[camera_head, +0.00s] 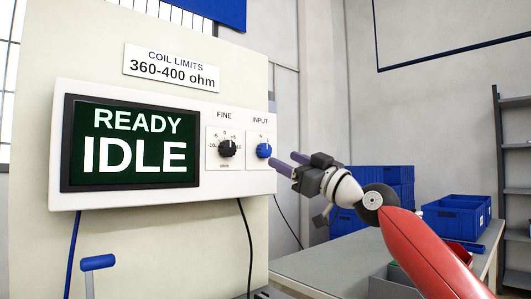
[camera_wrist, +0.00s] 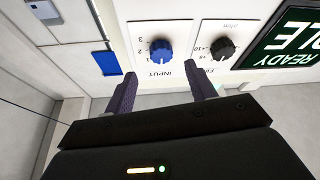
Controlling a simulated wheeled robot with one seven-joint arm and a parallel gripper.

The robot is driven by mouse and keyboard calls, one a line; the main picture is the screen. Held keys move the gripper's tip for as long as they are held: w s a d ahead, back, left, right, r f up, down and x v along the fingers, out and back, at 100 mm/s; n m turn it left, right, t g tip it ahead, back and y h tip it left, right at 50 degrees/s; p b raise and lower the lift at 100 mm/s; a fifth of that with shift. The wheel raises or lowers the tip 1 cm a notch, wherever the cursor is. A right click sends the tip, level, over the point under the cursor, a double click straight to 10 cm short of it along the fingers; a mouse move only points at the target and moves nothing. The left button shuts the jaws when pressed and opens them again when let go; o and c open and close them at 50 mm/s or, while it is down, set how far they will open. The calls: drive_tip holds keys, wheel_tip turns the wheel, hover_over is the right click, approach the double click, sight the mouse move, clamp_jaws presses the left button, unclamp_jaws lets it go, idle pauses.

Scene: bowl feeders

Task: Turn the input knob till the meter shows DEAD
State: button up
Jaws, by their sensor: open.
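The meter (camera_head: 188,97) is a white box on a cream panel. Its dark screen (camera_head: 130,178) reads READY IDLE. The blue INPUT knob (camera_head: 264,150) is at the meter's right end; it also shows in the wrist view (camera_wrist: 161,50), beside the numbers 1, 2 and 3. The black FINE knob (camera_head: 227,148) is left of it, and shows right of it in the wrist view (camera_wrist: 222,49). My gripper (camera_head: 285,163) is open and empty, its two purple fingers pointing at the meter. In the wrist view the fingers (camera_wrist: 162,82) lie either side of the INPUT knob's line, apart from it.
A sign (camera_head: 171,68) above the meter reads COIL LIMITS 360-400 ohm. A blue lever (camera_head: 98,262) stands at the lower left. A grey table (camera_head: 340,268) and blue crates (camera_head: 456,217) are at the right. Cables hang below the meter.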

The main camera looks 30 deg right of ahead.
sight(267, 151)
drive_tip(key=p+x, duration=0.1)
drive_tip(key=x, duration=0.5)
drive_tip(key=shift+w+a+r, duration=0.1)
drive_tip(key=shift+a, duration=0.05)
drive_tip(key=c, duration=1)
